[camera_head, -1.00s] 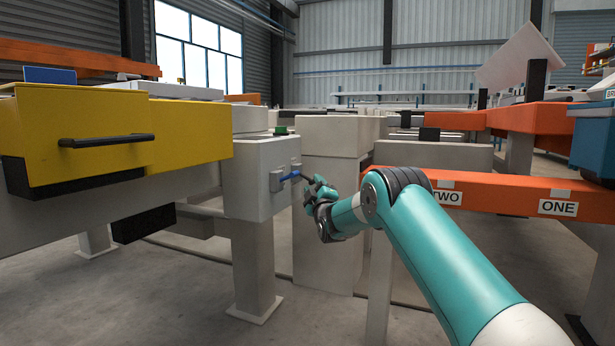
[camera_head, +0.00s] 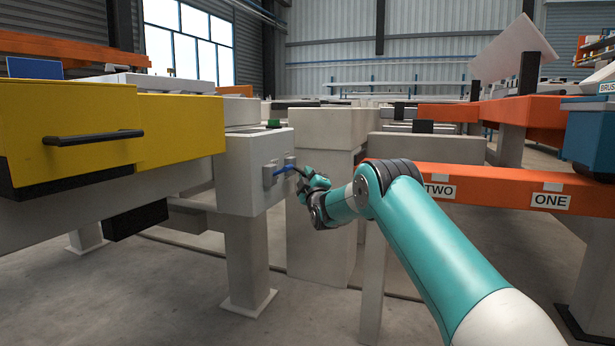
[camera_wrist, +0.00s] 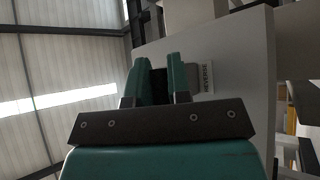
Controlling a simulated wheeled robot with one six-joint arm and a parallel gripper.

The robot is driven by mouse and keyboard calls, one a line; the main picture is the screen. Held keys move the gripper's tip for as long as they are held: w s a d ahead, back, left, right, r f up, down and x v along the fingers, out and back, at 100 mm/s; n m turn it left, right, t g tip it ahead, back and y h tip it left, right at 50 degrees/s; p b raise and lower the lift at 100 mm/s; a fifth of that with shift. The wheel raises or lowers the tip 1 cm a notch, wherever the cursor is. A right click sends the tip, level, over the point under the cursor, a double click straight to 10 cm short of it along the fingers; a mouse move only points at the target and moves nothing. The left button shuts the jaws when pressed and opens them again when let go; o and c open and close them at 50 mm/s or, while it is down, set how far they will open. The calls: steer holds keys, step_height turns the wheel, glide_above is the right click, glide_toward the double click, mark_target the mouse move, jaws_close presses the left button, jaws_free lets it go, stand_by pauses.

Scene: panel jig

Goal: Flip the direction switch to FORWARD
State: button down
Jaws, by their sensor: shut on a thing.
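A label reading REVERSE (camera_wrist: 206,77) sits on the panel (camera_wrist: 237,60) right of the fingers. No FORWARD label is readable.
A yellow drawer unit (camera_head: 180,128) with a black handle stands left of the box. An orange beam (camera_head: 500,190) labelled TWO and ONE lies behind my arm on the right. A green button (camera_head: 272,124) is on top of the box. Grey floor is open below.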

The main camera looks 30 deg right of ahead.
steer(key=shift+r+n+y+p, duration=0.3)
steer(key=shift+r+p, duration=0.05)
steer(key=r+n+p, duration=0.1)
steer(key=r+n+g+y+p, duration=0.1)
steer(key=p, duration=0.1)
steer(key=shift+s+n, duration=0.2)
steer(key=shift+n, duration=0.1)
steer(key=r+n+g+y+p, duration=0.1)
steer(key=n+g+p, duration=0.1)
steer(key=p, duration=0.1)
steer(key=shift+r, duration=0.2)
steer(key=r+n+g+p, duration=0.1)
steer(key=n+g+p, duration=0.1)
steer(key=p, duration=0.1)
steer(key=shift+w, duration=0.1)
steer(key=p, duration=0.1)
steer(key=n+g+p, duration=0.1)
steer(key=p, duration=0.1)
steer(key=shift+w+a+r, duration=0.15)
steer(key=shift+r, duration=0.15)
steer(key=shift+f+n+g, duration=0.1)
steer(key=shift+n+g, duration=0.2)
steer(key=c, duration=1.1)
jaws_free()
steer(key=shift+a, duration=0.1)
steer(key=shift+f, duration=0.15)
